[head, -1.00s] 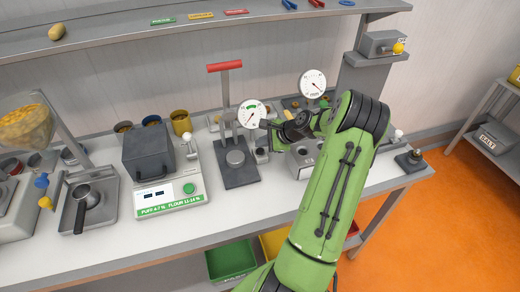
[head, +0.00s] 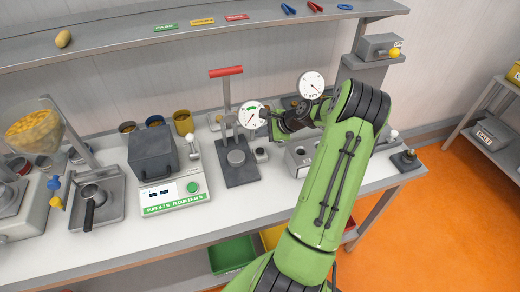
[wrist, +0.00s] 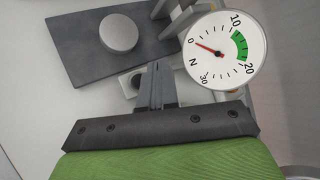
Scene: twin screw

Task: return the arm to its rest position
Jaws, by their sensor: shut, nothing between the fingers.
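My green arm (head: 330,185) reaches from the bottom of the head view up over the right part of the bench. My gripper (head: 266,118) is near the dial gauge (head: 251,115) with a green band, beside the red-handled press (head: 226,72). In the wrist view my gripper (wrist: 155,82) is shut and empty. Its fingertips show close to a small block with a dark round opening (wrist: 131,83); whether they touch it, I cannot tell. The green-banded gauge (wrist: 225,50) is just right of the fingers, its needle near 0.
A second gauge (head: 311,85) stands behind my arm. A shelf (head: 130,47) runs above the bench. The orange floor (head: 440,230) at right is clear.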

